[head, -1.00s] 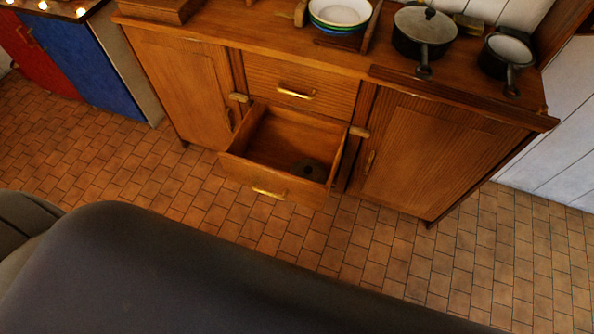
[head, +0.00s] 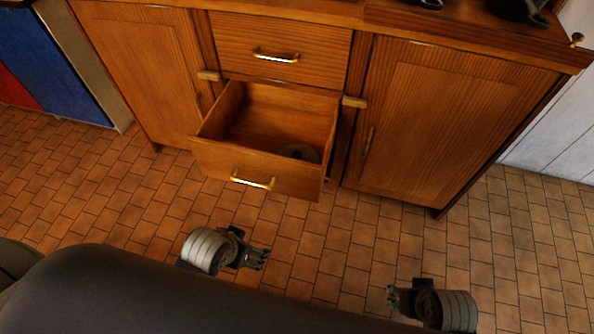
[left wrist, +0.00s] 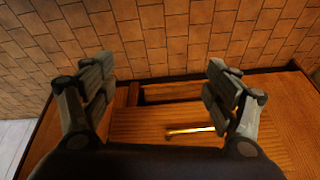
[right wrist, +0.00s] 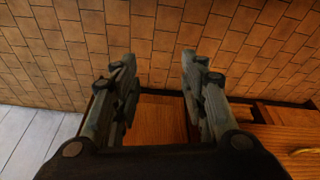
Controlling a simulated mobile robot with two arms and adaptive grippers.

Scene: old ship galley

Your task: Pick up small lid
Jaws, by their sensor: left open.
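The small lid (head: 298,152) is a dark round piece lying in the right front part of the pulled-out lower drawer (head: 230,160). The drawer's front wall hides part of it. My left gripper (head: 263,258) is over the floor in front of the drawer, apart from it. In the left wrist view its fingers (left wrist: 160,85) are wide apart and empty. My right gripper (head: 391,298) is lower right, in front of the right cabinet door. In the right wrist view its fingers (right wrist: 158,85) stand apart with nothing between them. I cannot make out the lid in either wrist view.
The wooden cabinet (head: 450,120) has a shut upper drawer with a brass handle (head: 276,56) above the open one. Dark pan parts (head: 520,10) show on its top edge. A blue cupboard (head: 45,60) stands at left. The tiled floor in front is clear.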

